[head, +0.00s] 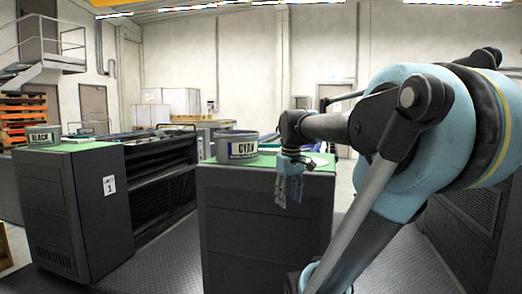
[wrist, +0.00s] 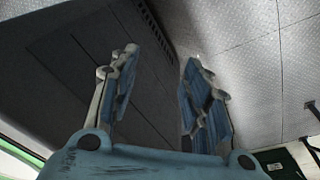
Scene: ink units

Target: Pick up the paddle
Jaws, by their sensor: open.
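I cannot make out a paddle for certain in either view. In the head view my gripper (head: 289,188) hangs pointing down in front of the green-topped cabinet (head: 262,225), with its fingers below the level of the top. In the wrist view my gripper (wrist: 160,60) is open, with a gap between its two blue fingers and nothing held there. A pale flat piece (head: 318,160) lies on the green top behind my gripper, partly hidden by it.
A tin labelled CYAN (head: 242,151) stands on the same green top, left of my gripper. Another tin labelled BLACK (head: 43,137) stands on the cabinet at left (head: 75,205). Metal tread floor (head: 165,262) lies between the cabinets.

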